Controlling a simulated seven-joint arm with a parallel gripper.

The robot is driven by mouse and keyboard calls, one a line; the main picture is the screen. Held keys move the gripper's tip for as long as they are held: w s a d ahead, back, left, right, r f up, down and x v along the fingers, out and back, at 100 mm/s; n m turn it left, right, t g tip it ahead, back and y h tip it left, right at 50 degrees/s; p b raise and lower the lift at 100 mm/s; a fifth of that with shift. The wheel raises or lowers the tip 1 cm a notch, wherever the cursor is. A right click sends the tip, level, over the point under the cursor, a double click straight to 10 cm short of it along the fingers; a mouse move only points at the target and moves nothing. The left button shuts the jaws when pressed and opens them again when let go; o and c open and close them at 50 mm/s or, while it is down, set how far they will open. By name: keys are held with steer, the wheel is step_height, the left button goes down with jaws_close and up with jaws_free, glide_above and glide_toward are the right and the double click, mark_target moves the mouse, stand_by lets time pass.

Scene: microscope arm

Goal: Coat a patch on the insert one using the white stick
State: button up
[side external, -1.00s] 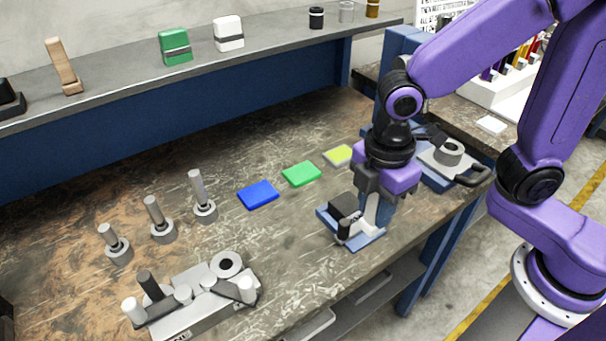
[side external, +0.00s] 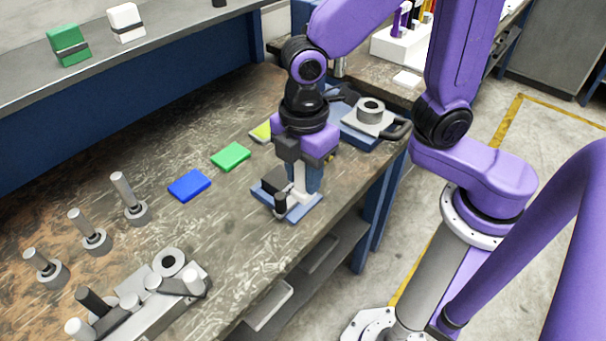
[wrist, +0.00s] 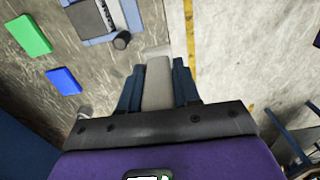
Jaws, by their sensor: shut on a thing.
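My gripper (wrist: 157,92) is shut on a pale off-white stick (wrist: 157,78), which stands between its blue fingers in the wrist view. In the side view my gripper (side external: 303,178) hangs over the bench by a small blue-based fixture (side external: 302,208) with a black block and a dark knob. I cannot tell there whether the stick touches it. Several grey pegs in round collars stand at left, among them a tall one (side external: 124,190). No label shows which thing is insert one.
Blue (side external: 189,185), green (side external: 231,156) and yellow (side external: 261,132) pads lie in a row on the bench. A grey clamp block (side external: 150,300) sits at the front left. A round-topped device (side external: 370,112) stands behind my gripper. The bench edge is close on the right.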

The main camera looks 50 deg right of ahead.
steer(key=w+a, duration=0.2)
steer(key=w, duration=1.3)
steer(key=w+d+f, duration=0.2)
steer(key=w+d, duration=0.2)
steer(key=w, duration=0.3)
steer(key=w+d+f, duration=0.3)
steer(key=w+d, duration=0.1)
steer(key=w, duration=0.3)
steer(key=shift+w+a+f, duration=0.1)
steer(key=shift+f, duration=2.65)
steer(key=shift+f, duration=0.65)
step_height(320, 180, up, 7)
steer(key=shift+r, duration=0.1)
